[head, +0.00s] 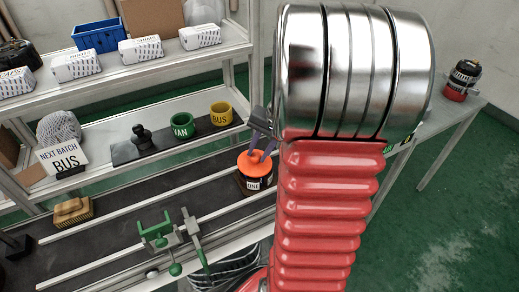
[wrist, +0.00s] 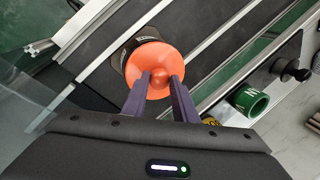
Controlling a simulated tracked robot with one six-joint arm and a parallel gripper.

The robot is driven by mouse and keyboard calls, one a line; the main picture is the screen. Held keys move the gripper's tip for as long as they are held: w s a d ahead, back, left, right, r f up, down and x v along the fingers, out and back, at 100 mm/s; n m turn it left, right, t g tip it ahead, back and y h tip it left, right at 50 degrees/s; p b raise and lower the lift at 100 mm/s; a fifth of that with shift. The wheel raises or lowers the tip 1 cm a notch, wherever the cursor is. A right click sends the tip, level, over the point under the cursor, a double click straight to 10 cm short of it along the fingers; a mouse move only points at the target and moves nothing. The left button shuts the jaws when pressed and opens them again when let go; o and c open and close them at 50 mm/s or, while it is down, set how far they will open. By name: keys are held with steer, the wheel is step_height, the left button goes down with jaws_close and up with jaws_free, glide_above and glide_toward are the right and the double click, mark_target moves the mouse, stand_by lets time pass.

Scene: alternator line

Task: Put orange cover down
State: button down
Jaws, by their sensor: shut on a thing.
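The orange cover (head: 252,163) is a round disc with a small knob on top. In the wrist view the cover (wrist: 152,58) lies between and beyond my fingertips. My gripper (head: 261,148) is shut on the cover's knob; its purple fingers (wrist: 160,80) stand on either side of the knob. Directly under the cover is a dark round body (head: 254,184) with a label reading ONE, on the belt between the pale rails. I cannot tell whether the cover touches this body. My red and silver arm hides the area to the right.
On the shelf above stand a green VAN cup (head: 182,127), a yellow BUS cup (head: 221,114) and a NEXT BATCH BUS sign (head: 63,159). A red-and-black unit (head: 461,82) stands on the right-hand table.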

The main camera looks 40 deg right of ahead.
steer(key=shift+f, duration=0.1)
steer(key=c, duration=1.4)
jaws_free()
steer(key=shift+r, duration=0.65)
steer(key=v, duration=1.2)
